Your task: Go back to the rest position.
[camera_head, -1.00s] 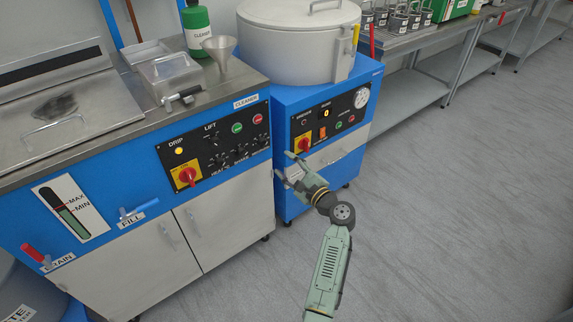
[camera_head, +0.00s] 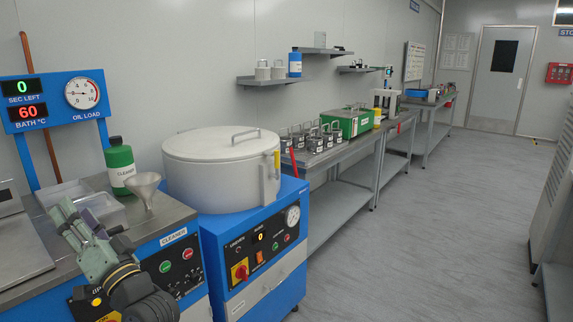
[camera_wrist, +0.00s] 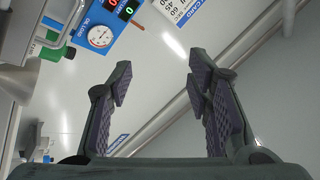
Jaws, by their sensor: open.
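My gripper (camera_head: 84,222) is raised at the lower left of the head view, in front of the blue cleaner machine (camera_head: 185,262). In the wrist view my gripper (camera_wrist: 160,88) has its two dark fingers spread wide apart, with nothing between them. Behind the fingers are the pale wall and the tilted blue display panel (camera_wrist: 97,38). Most of my arm lies below the lower edge of the head view.
A green cleaner bottle (camera_head: 121,166) and a metal funnel (camera_head: 145,187) stand close behind my gripper. The large lidded vessel (camera_head: 222,170) is to their right. Benches (camera_head: 335,160) run along the wall. The grey floor (camera_head: 420,235) at the right is clear.

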